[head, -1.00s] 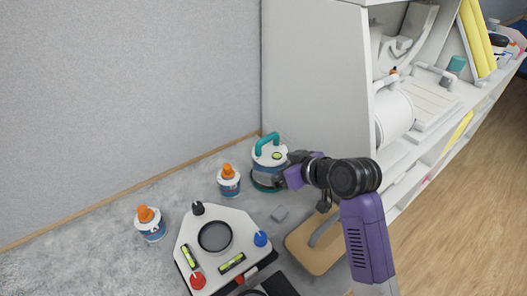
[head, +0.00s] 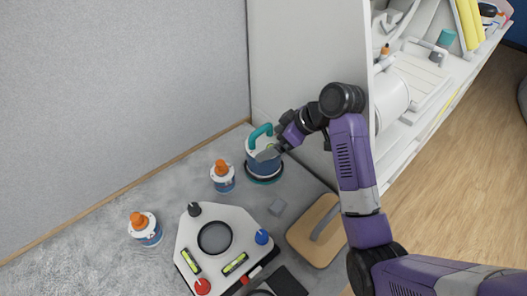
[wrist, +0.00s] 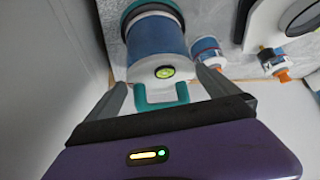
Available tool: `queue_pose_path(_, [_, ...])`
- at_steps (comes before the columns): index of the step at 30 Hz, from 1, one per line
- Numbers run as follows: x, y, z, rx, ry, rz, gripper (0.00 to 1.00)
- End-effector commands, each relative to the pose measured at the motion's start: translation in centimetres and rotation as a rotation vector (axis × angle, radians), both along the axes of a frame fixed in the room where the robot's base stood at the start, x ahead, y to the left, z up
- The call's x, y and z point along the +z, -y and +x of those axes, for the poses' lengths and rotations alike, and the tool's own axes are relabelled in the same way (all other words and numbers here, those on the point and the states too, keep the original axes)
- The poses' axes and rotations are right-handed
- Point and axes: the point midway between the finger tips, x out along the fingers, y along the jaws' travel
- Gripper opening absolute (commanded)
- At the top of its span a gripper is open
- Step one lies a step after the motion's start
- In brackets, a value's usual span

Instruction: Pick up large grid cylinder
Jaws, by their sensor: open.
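The large cylinder (head: 264,165) has a blue body, a white top and a teal handle (head: 260,133). It stands on the grey surface near the wall corner. In the wrist view the cylinder (wrist: 156,42) fills the upper middle, with a round green level on its white end and its handle (wrist: 162,102) towards me. My gripper (head: 271,150) is at the cylinder's upper right side in the head view. In the wrist view my gripper (wrist: 161,78) is open, with one finger on each side of the handle. I see no clear contact.
Two smaller bottles with orange caps (head: 222,172) (head: 145,228) stand to the left. A white triangular plate (head: 215,238) with levels and knobs lies in front. A white shelf unit (head: 309,90) rises behind my arm.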

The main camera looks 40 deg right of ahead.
Motion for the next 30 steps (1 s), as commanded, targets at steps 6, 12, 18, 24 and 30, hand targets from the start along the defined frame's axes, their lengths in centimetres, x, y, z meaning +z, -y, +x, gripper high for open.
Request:
queue_pose_path(6, [-1.2,-0.3,0.8,0.001,-0.001,0.000,1.00])
queue_pose_path(12, [-3.0,-1.0,2.2,0.001,-0.003,0.002,1.00])
queue_pose_path(18, [-5.3,-1.6,3.8,-0.001,-0.002,0.001,1.00])
queue_pose_path(24, [-6.1,-1.8,4.4,-0.001,0.000,-0.001,1.00])
queue_pose_path(30, [-6.0,-1.8,4.3,-0.001,0.000,-0.001,0.90])
